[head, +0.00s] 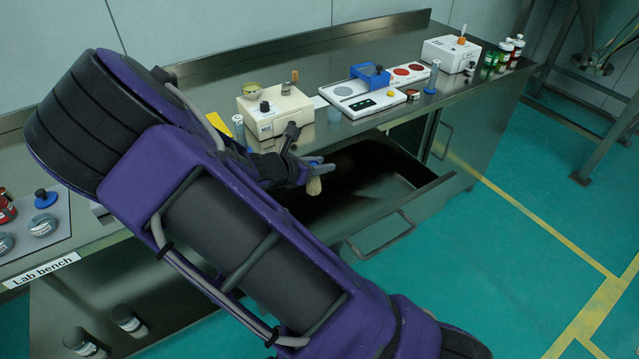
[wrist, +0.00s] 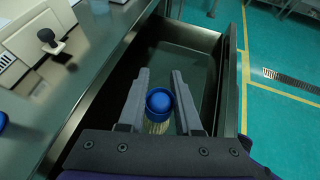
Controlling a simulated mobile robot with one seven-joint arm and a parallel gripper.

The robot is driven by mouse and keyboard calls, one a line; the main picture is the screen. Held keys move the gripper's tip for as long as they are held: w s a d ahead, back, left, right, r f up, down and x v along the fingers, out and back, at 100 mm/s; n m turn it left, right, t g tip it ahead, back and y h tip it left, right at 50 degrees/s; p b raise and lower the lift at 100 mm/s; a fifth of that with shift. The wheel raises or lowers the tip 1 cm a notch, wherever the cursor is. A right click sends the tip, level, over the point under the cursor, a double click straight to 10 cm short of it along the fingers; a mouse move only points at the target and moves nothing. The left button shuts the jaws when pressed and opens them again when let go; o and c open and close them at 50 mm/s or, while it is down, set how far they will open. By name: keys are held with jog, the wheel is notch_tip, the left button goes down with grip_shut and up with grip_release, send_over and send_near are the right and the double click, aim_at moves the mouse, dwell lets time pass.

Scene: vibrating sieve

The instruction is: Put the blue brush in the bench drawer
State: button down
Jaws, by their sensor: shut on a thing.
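The blue brush (head: 314,185) hangs from my gripper (head: 300,167), its pale bristles pointing down in the head view. In the wrist view the blue cap of the brush (wrist: 160,100) sits between the two grey fingers of my gripper (wrist: 160,76), with pale bristles partly visible below it. The gripper is shut on the brush. The bench drawer (head: 428,192) is pulled open, and the brush is over its opening. In the wrist view the drawer (wrist: 232,85) surrounds the gripper in the picture, and its visible floor looks empty. My arm hides part of the drawer.
The green floor right of the drawer is clear.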

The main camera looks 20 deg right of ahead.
jog(key=shift+s+d+f+b, duration=0.15)
jog(key=shift+f+b, duration=0.15)
jog(key=shift+f, duration=2.5)
jog(key=shift+s+a+f+b, duration=0.1)
jog(key=shift+f+b, duration=0.2)
jog(key=shift+f, duration=2.5)
jog(key=shift+s+d+f+b, duration=0.15)
jog(key=shift+f+b, duration=0.15)
jog(key=shift+f, duration=2.5)
jog(key=shift+a, duration=0.1)
jog(key=shift+f, duration=0.1)
jog(key=c, duration=0.6)
grip_release()
jog(key=shift+a+r, duration=0.1)
jog(key=shift+r, duration=0.15)
jog(key=v, duration=1.1)
jog(key=shift+s+a+p, duration=0.25)
jog(key=shift+a+p, duration=0.05)
jog(key=shift+p, duration=0.05)
